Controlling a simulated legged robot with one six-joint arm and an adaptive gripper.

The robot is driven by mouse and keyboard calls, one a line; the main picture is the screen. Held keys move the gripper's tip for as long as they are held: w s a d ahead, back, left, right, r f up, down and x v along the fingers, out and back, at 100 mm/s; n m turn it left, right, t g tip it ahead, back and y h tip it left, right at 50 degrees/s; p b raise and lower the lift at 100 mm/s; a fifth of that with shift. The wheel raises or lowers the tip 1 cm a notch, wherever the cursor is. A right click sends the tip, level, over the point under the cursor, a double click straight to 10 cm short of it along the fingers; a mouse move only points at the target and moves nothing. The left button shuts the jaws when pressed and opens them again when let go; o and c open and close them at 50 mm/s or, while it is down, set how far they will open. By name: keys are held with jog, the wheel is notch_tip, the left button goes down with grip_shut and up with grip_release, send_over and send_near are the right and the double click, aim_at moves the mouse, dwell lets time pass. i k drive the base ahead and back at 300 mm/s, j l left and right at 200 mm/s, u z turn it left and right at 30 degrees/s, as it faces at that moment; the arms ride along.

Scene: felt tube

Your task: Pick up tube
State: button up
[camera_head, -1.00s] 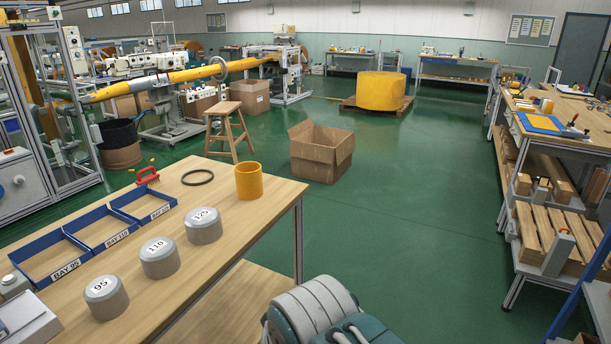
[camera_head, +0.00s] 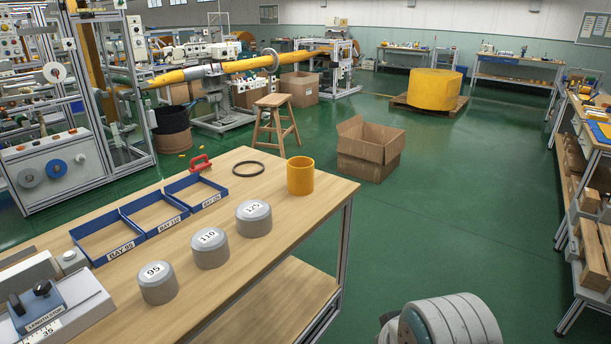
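A short orange-yellow felt tube (camera_head: 300,178) stands upright on the far right corner of the wooden table, with its open end up. Nothing touches it. A grey-white ribbed part with teal, which looks like part of my own arm, shows at the bottom right, beyond the table's right edge and well apart from the tube. My gripper's fingers are not in view.
On the wooden table (camera_head: 216,268) are grey cylinders marked 95 (camera_head: 158,290), 110 (camera_head: 211,255) and 125 (camera_head: 254,226), blue bay trays (camera_head: 148,218), a black ring (camera_head: 248,169) and a red-handled tool (camera_head: 200,165). A cardboard box (camera_head: 369,153) and stool (camera_head: 276,122) stand behind. Green floor at right is clear.

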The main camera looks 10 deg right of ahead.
aim_at(300, 169)
jog(key=i+l+u, duration=0.35)
jog(key=i+l, duration=0.2)
jog(key=i+l+u, duration=0.15)
jog(key=i+l, duration=0.2)
jog(key=i+l+u, duration=0.15)
jog(key=l, duration=0.25)
jog(key=i+l+u, duration=0.15)
jog(key=i+l, duration=0.2)
jog(key=i+l+u, duration=0.2)
jog(key=l, duration=0.3)
jog(key=i+l+u, duration=0.15)
jog(key=l, duration=0.3)
jog(key=i, duration=0.1)
